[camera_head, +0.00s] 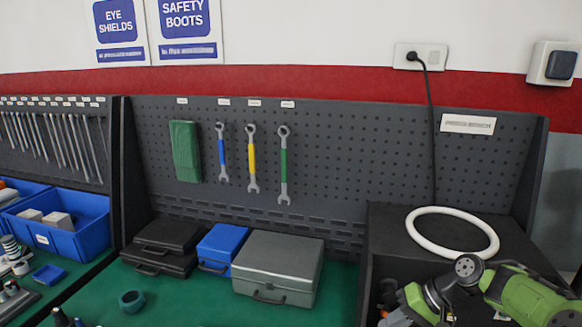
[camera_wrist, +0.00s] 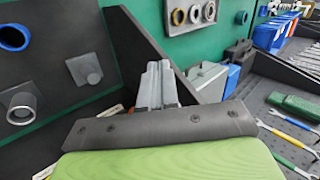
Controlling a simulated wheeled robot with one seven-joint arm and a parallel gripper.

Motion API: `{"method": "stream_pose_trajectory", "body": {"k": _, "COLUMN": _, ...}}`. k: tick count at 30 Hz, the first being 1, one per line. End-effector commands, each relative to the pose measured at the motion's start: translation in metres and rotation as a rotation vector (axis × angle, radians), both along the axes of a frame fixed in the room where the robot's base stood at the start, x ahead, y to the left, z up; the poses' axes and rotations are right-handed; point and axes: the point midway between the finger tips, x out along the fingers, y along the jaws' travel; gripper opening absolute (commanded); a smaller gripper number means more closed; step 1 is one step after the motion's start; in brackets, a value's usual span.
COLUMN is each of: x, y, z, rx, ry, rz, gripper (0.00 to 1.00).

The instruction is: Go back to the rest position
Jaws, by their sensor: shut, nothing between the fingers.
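My gripper (camera_wrist: 158,72) shows in the wrist view with its grey fingers together and nothing held. It is clear of the things around it, with the bench beyond its tips. In the head view my green and dark arm (camera_head: 525,297) is folded at the lower right, in front of the dark raised box. The fingers cannot be made out there.
A white ring (camera_head: 452,233) lies on the dark box (camera_head: 385,225) beside my arm. Grey (camera_head: 278,268), blue (camera_head: 222,248) and black (camera_head: 165,246) cases stand on the green bench. Wrenches (camera_head: 283,165) hang on the pegboard. A black cable (camera_head: 430,130) hangs from the socket.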

Motion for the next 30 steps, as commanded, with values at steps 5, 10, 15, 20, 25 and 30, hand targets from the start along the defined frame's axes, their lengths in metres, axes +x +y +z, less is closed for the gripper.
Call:
{"method": "stream_pose_trajectory", "body": {"k": 5, "x": -0.046, "y": 0.055, "z": 0.042, "rx": -0.331, "ry": 0.010, "rz": 0.090, "gripper": 0.00}}
{"method": "stream_pose_trajectory", "body": {"k": 10, "x": -0.107, "y": 0.081, "z": 0.082, "rx": -0.574, "ry": -0.074, "rz": 0.091, "gripper": 0.00}}
{"method": "stream_pose_trajectory", "body": {"k": 15, "x": -0.178, "y": 0.089, "z": 0.110, "rx": -0.715, "ry": -0.224, "rz": 0.042, "gripper": 0.00}}
{"method": "stream_pose_trajectory", "body": {"k": 20, "x": -0.231, "y": 0.082, "z": 0.114, "rx": -0.739, "ry": -0.355, "rz": -0.005, "gripper": 0.00}}
{"method": "stream_pose_trajectory", "body": {"k": 25, "x": -0.251, "y": 0.077, "z": 0.110, "rx": -0.729, "ry": -0.404, "rz": -0.024, "gripper": 0.00}}
{"method": "stream_pose_trajectory", "body": {"k": 30, "x": -0.251, "y": 0.077, "z": 0.110, "rx": -0.730, "ry": -0.404, "rz": -0.024, "gripper": 0.00}}
